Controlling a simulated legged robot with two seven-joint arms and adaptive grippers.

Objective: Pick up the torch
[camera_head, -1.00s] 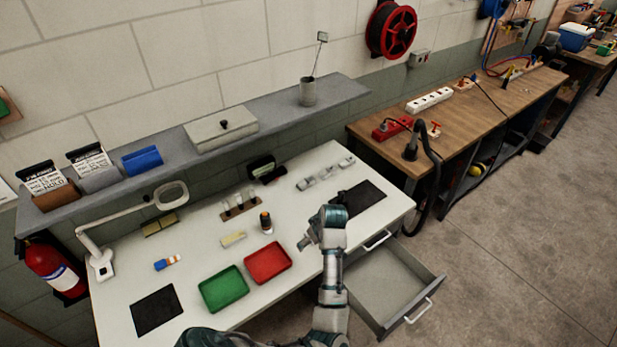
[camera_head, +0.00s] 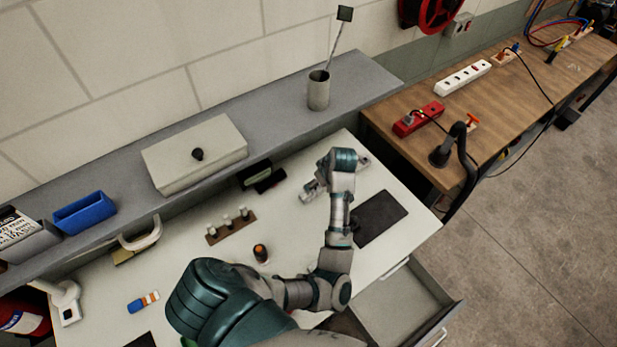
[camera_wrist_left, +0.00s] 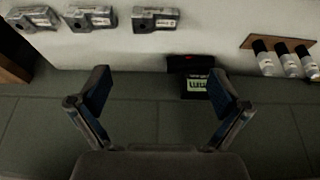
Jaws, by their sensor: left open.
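I cannot tell for sure which thing is the torch. A small dark upright cylinder with an orange top (camera_head: 261,253) stands mid-table and may be it. My left gripper (camera_head: 313,190) is over the back of the table, right of two dark items (camera_head: 268,181) by the wall, near the grey blocks. In the left wrist view the gripper (camera_wrist_left: 160,85) is open and empty, its fingers spread wide. A black device with a lit label (camera_wrist_left: 195,84) shows beyond them, toward the right finger. My right gripper is not in view.
Several capped vials stand in a wooden rack (camera_head: 232,227). Grey blocks (camera_wrist_left: 156,19) lie in a row. A black mat (camera_head: 380,219) lies at right, above an open drawer (camera_head: 405,305).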

